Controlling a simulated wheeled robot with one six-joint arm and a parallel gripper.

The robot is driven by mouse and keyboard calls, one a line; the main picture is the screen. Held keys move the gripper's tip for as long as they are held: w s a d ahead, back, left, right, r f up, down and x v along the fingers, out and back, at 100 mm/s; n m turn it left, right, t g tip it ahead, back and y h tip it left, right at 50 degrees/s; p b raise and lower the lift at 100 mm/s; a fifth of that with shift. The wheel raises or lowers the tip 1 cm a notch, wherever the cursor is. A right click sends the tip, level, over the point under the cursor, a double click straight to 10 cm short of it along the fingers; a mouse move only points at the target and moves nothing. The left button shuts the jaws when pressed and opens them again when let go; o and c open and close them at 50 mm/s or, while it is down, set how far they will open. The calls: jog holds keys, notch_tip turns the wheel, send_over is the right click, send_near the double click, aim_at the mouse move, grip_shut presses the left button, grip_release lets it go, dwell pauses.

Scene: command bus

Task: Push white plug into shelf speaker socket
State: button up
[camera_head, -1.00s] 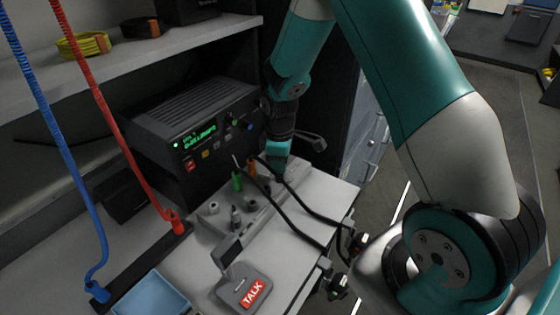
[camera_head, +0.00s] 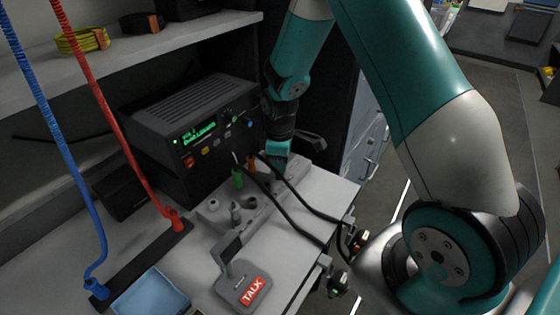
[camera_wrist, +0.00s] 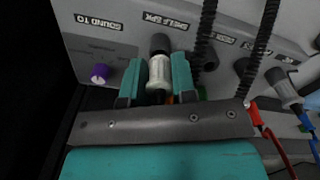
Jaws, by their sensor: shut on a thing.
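My gripper (camera_wrist: 158,68) is shut on the white plug (camera_wrist: 157,82) in the wrist view, one teal finger on each side. The plug's far end meets the dark shelf speaker socket (camera_wrist: 160,43), under a label (camera_wrist: 166,20) that reads like "SHELF SPK". I cannot tell how deep the plug sits. In the head view, my gripper (camera_head: 279,150) is low over the back of the grey panel, right of the radio, and hides the plug and socket.
A purple plug (camera_wrist: 99,73) stands beside the gripper. Green (camera_head: 238,179) and orange (camera_head: 252,163) plugs and black cables (camera_head: 297,222) are close by. The radio (camera_head: 195,135) stands left, with a TALK unit (camera_head: 243,288) in front.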

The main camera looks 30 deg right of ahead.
jog(key=shift+f+b, duration=0.3)
jog(key=shift+f, duration=0.35)
dwell(0.4)
jog(key=o, duration=0.9)
jog(key=shift+c, duration=0.2)
notch_tip(320, 180, up, 8)
jog(key=p, duration=0.6)
jog(key=shift+r+p, duration=0.1)
jog(key=shift+p, duration=0.2)
